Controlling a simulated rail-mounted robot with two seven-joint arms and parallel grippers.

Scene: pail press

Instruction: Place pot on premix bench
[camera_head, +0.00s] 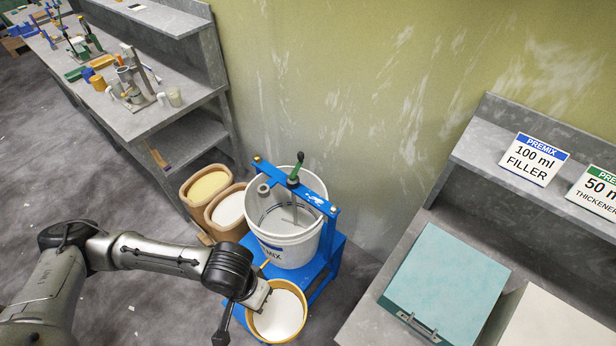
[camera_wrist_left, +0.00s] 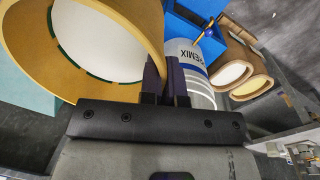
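The pot is a round yellow tub with white contents (camera_head: 277,314), at the bottom middle of the head view. It fills the upper left of the left wrist view (camera_wrist_left: 35,72). My left gripper (camera_head: 262,296) is at the pot's upper left rim. In the left wrist view its dark fingers (camera_wrist_left: 166,82) are close together on the pot's wall, one partly hidden by the rim. The pot appears upright; whether anything supports it from below is hidden. The premix bench (camera_head: 372,312) is grey and stands at the right. My right gripper is not in view.
A white PREMIX pail (camera_head: 294,248) stands under a blue press frame (camera_head: 328,238), just behind the pot. Two tan tubs (camera_head: 190,200) are left of it. A teal case (camera_head: 445,280) and a cream box (camera_head: 550,325) occupy the premix bench. Signs (camera_head: 533,160) stand on its shelf.

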